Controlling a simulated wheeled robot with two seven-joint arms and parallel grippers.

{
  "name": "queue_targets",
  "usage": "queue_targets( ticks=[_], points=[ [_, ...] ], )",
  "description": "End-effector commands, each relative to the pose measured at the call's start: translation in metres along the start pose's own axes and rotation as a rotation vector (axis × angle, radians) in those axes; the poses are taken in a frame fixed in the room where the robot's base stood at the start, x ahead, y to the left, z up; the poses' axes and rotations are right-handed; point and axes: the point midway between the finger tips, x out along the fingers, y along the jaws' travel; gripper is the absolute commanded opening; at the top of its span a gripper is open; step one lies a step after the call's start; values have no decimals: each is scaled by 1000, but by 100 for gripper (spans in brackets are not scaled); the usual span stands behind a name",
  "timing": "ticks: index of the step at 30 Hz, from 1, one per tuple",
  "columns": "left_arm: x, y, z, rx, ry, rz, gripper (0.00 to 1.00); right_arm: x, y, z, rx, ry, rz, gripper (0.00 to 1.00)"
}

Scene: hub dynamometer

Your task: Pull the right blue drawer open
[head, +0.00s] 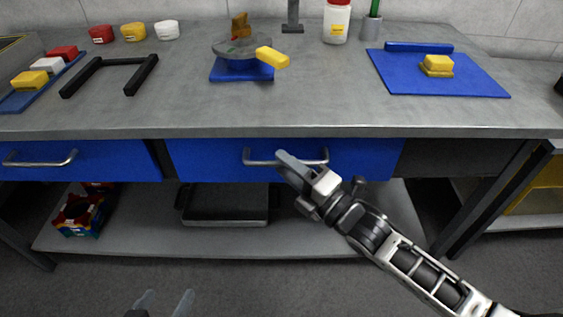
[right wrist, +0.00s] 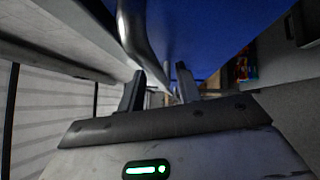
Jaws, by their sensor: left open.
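The right blue drawer (head: 375,157) is under the grey workbench and looks shut. Its silver bar handle (head: 257,162) runs across its front. In the right wrist view the handle (right wrist: 137,35) runs down toward the gap between my right fingers, beside the blue front (right wrist: 200,30). My right gripper (head: 289,164) is at the middle of the handle and hides part of it. In the right wrist view its two fingers (right wrist: 160,90) are apart; contact with the bar is unclear. My left gripper (head: 165,303) is open and empty, low in front of the bench.
The left blue drawer (head: 110,160) with its own handle is beside it. A lower shelf (head: 320,225) holds a dark tray (head: 227,204) and a colourful box (head: 82,215). The benchtop carries a blue mat (head: 405,80) and a black frame (head: 110,62). Floor in front is clear.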

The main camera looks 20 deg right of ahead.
Motion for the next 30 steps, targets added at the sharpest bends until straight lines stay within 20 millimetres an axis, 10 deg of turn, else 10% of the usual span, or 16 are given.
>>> queue_targets(
  ticks=[14, 19, 30],
  points=[
    [3, 0, -2, -3, 5, 1, 58, 18, 0, 0, 0, 0, -2, 34],
    [3, 1, -3, -6, 9, 1, 58, 18, 0, 0, 0, 0, -1, 0],
    [-2, 2, -6, -5, 9, -1, 58, 15, 3, -14, 4, 17, 1, 0]
  ],
)
